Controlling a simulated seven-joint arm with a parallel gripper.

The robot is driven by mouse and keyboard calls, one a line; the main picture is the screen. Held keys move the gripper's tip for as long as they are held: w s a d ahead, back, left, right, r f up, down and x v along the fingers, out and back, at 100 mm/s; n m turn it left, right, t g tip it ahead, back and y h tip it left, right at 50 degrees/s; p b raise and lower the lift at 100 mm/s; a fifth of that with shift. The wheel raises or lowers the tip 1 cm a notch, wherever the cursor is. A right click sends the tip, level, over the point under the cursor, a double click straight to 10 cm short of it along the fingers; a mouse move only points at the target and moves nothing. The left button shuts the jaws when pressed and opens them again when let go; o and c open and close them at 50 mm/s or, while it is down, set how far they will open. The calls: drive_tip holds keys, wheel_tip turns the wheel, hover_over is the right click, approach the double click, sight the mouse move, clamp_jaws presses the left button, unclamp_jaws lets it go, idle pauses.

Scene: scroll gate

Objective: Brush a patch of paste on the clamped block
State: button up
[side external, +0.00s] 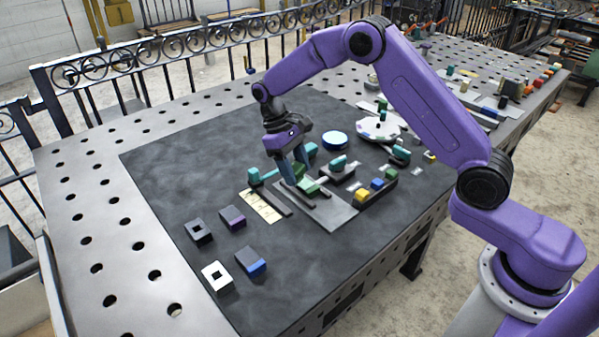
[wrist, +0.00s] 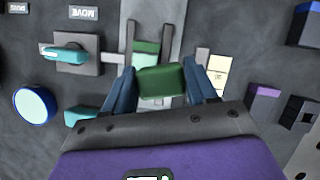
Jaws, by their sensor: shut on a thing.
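My gripper (side external: 293,170) has blue fingers pointing down over the grey plate (side external: 328,215). In the wrist view my gripper (wrist: 160,80) is shut on a dark green block-shaped piece (wrist: 160,83), perhaps the brush's handle. Its lower end is hidden. A lighter green block (wrist: 147,48) lies just beyond it between two dark bars, a left bar (wrist: 129,42) and a right bar (wrist: 202,56); it looks like the clamped block. This block also shows in the side view (side external: 309,186), close below the fingertips. I cannot tell whether the held piece touches it, and no paste patch is clear.
A teal-handled block (wrist: 66,54) and a blue-topped round pot (wrist: 33,105) stand nearby. A dark holder with coloured blocks (side external: 376,188) is right of the plate. A pale card (side external: 262,204) lies left. Several small blocks (side external: 233,218) sit at the front left.

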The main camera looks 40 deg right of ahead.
drive_tip(key=shift+r, duration=2.9)
drive_tip(key=shift+d, duration=0.1)
